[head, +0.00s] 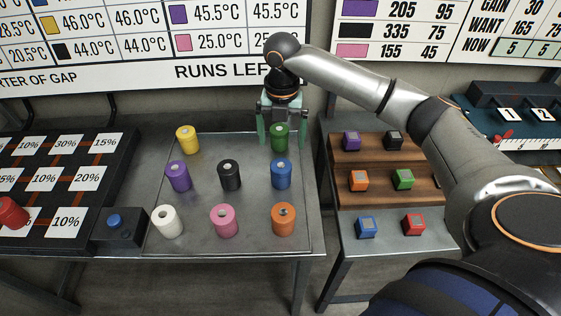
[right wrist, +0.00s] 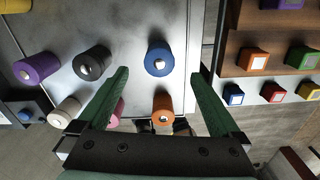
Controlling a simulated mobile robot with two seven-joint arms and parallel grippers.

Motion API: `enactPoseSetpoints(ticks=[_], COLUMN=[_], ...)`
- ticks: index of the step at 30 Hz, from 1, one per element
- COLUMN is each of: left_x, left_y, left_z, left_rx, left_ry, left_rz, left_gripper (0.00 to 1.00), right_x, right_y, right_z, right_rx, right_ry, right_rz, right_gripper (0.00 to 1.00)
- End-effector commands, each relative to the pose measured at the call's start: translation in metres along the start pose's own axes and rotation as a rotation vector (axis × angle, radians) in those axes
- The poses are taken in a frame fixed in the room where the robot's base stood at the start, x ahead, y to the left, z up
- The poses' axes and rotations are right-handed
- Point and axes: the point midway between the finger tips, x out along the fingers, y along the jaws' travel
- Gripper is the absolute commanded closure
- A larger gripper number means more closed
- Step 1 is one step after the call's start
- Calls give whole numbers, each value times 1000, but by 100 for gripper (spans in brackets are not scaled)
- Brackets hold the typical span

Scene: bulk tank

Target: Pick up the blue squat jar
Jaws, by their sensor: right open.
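The blue squat jar (head: 281,174) stands upright on the metal tray, in the right column between the green jar (head: 279,138) and the orange jar (head: 283,219). It also shows in the right wrist view (right wrist: 158,59), just beyond the gap between the fingertips. My right gripper (head: 282,126) is open and empty, with green fingers, at the back of the tray by the green jar. I cannot tell whether that jar is between the fingers or in front of them. The open fingers also show in the right wrist view (right wrist: 160,75). My left gripper is out of view.
Yellow (head: 187,139), purple (head: 178,176), black (head: 229,175), white (head: 167,221) and pink (head: 224,221) jars share the tray (head: 255,240). A red jar (head: 12,213) lies on the left board. Coloured cubes stand on the right bench, some on a wooden stepped rack (head: 372,183).

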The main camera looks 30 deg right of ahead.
Motion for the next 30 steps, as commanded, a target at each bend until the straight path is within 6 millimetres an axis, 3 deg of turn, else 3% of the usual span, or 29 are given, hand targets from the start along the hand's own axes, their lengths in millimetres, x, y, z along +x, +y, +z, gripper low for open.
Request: enactPoseSetpoints(ticks=[12,17,25,30], left_x=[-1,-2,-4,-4], left_y=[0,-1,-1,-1], left_z=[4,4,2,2], left_rx=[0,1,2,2], left_ry=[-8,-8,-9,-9], left_rz=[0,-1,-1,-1], left_gripper=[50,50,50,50], right_x=[64,74,112,124], right_y=[0,0,0,0], right_z=[-1,-1,-7,-6], right_rx=[0,-1,0,-1], right_ry=[3,1,3,-1], right_rz=[-2,-1,-3,0], right_gripper=[0,0,0,0])
